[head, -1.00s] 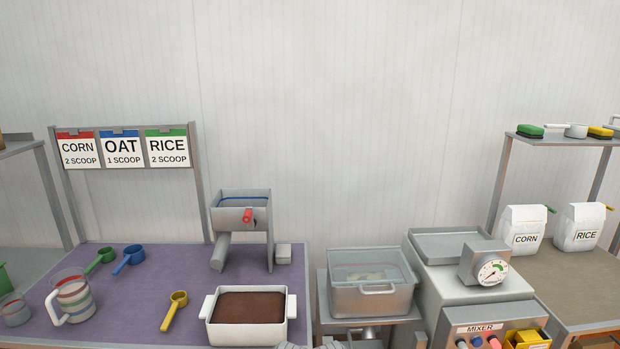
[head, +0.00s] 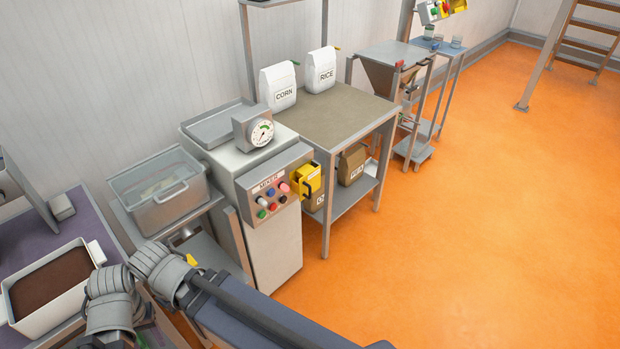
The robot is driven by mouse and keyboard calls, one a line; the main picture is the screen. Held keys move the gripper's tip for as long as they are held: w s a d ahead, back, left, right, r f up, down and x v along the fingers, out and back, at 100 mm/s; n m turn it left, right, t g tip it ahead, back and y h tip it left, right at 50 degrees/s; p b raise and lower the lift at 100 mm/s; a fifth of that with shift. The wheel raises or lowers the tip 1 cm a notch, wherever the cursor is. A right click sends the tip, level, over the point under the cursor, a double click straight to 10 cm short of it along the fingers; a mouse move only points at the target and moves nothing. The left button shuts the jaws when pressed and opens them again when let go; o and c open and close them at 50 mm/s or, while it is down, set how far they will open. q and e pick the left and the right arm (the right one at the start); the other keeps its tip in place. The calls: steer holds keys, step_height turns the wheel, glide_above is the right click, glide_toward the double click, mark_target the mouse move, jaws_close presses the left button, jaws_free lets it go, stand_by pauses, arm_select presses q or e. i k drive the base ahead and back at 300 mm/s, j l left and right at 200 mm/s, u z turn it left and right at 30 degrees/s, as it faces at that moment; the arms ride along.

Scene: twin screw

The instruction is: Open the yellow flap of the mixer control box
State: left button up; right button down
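The mixer control box (head: 284,172) is a grey sloped panel labelled MIXER, on the front of a pale cabinet (head: 272,240), right of centre-left in the head view. Several coloured knobs and buttons sit on its face. The yellow flap (head: 305,180) is at the right end of the panel, with a dark part at its right side. It is too small to tell exactly how far it stands open or closed. Grey ribbed joints of my arms show at the lower left, well apart from the flap. The fingers of both my grippers do not show.
A dial gauge (head: 260,132) and a grey tray (head: 217,124) sit on top of the cabinet. A clear bin (head: 160,195) stands to its left. A table (head: 342,125) with corn and rice bags stands to its right. Orange floor (head: 440,230) in front is open.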

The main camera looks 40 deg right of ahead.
mark_target(309, 176)
steer(key=z, duration=1.45)
steer(key=i+j+u, duration=0.3)
steer(key=i, duration=0.2)
